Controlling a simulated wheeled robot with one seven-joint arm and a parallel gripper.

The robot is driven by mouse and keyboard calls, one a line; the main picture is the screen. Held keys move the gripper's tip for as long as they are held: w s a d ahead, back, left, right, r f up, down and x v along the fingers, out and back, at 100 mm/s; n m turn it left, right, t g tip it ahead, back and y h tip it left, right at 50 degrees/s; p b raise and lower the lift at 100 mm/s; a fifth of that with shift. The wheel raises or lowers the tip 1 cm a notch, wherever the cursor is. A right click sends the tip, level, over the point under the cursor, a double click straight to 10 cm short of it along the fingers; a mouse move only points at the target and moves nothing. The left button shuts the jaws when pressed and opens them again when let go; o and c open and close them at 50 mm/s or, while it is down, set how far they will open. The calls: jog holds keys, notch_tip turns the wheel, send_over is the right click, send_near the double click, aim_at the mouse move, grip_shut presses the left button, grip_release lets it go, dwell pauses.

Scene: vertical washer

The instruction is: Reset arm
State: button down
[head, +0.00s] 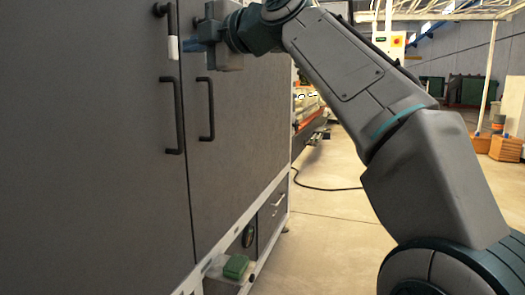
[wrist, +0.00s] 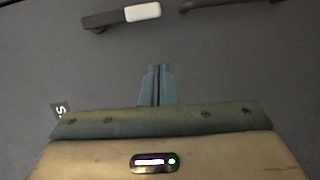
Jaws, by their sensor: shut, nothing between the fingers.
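My gripper (head: 193,46) is at the top of the head view, in front of the dark grey cabinet doors (head: 95,140). Its fingers are shut together and empty, and they also show in the wrist view (wrist: 157,84). Their tips point toward the door panel (wrist: 230,55) there. A black handle with a white block on it (wrist: 141,12) lies beyond the fingertips at the top of the wrist view. In the head view the white block (head: 173,48) appears just left of the fingertips. I cannot tell whether they touch.
Two more black handles, left (head: 178,115) and right (head: 210,109), stick out from the doors below my gripper. A green-topped box (head: 235,267) sits on the low ledge. Open concrete floor (head: 325,240) lies right of the cabinet, with a black cable (head: 325,187) on it.

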jog(key=s+d+f+m+g+h+p, duration=0.2)
jog(key=d+f+m+h+p, duration=0.85)
jog(key=m+p, duration=0.45)
jog(key=s+d+f+m+g+h+p, duration=0.2)
jog(key=s+d+f+m+p, duration=0.4)
jog(key=s+d, duration=0.3)
jog(key=s+d+f+m+g+h+p, duration=0.1)
jog(key=s+d+f+m+g+p, duration=0.1)
jog(key=s+d+f+m+p, duration=0.5)
jog(key=s+d, duration=0.3)
jog(key=shift+s+f+m+g+h+p, duration=0.2)
jog(key=shift+s+m+g+h+p, duration=0.15)
jog(key=shift+m+g+p, duration=0.05)
jog(key=shift+d, duration=0.1)
